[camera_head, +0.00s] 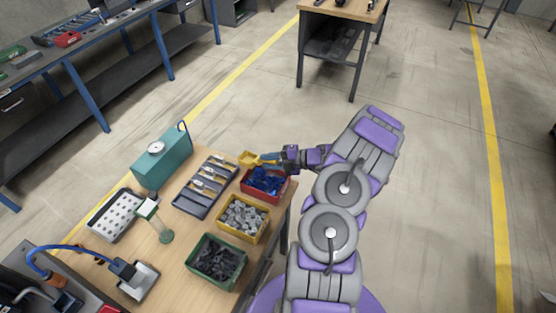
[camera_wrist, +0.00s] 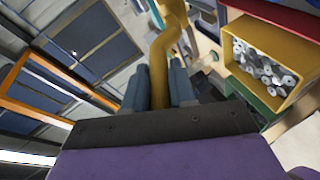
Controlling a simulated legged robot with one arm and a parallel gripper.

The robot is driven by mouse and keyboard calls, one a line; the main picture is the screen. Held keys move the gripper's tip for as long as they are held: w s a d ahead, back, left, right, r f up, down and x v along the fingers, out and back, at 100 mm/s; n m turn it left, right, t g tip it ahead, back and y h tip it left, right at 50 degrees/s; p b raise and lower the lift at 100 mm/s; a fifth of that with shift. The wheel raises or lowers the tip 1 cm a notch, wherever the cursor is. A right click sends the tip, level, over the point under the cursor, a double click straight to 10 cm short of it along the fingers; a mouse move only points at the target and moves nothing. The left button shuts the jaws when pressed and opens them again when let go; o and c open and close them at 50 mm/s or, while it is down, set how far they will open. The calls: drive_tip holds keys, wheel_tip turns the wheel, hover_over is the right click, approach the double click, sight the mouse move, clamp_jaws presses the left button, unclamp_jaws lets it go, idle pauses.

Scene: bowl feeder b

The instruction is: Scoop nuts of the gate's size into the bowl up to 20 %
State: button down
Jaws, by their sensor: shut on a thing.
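My gripper (camera_head: 277,159) is shut on the handle of a yellow scoop (camera_head: 249,159), held above the table near the red bin's far end. In the wrist view the yellow handle (camera_wrist: 163,62) runs up between my two fingers (camera_wrist: 159,82). The red bin (camera_head: 285,192) holds blue pieces. The yellow bin (camera_head: 238,236) holds grey nuts and also shows in the wrist view (camera_wrist: 262,98). The green bin (camera_head: 207,277) holds dark pieces. A teal box (camera_head: 165,162) has a small white round part on top. I cannot tell which thing is the bowl or the gate.
A dark slotted tray (camera_head: 187,209) with several yellowish pieces lies left of the bins. A blue curved arm (camera_head: 85,250) and small metal tray (camera_head: 145,281) are at the front left.

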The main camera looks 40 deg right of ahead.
drive_tip(key=shift+m+h, duration=0.3)
drive_tip(key=shift+m, duration=0.1)
drive_tip(key=f+b, duration=0.1)
drive_tip(key=f, duration=0.3)
drive_tip(key=s+d+f+b, duration=0.1)
drive_tip(key=f, duration=0.3)
drive_tip(key=s+d+f+b, duration=0.1)
drive_tip(key=f+b, duration=0.1)
drive_tip(key=f, duration=0.2)
drive_tip(key=shift+d, duration=0.15)
drive_tip(key=shift+d+f, duration=0.15)
drive_tip(key=shift+w, duration=0.1)
drive_tip(key=shift+r, duration=0.2)
idle(0.4)
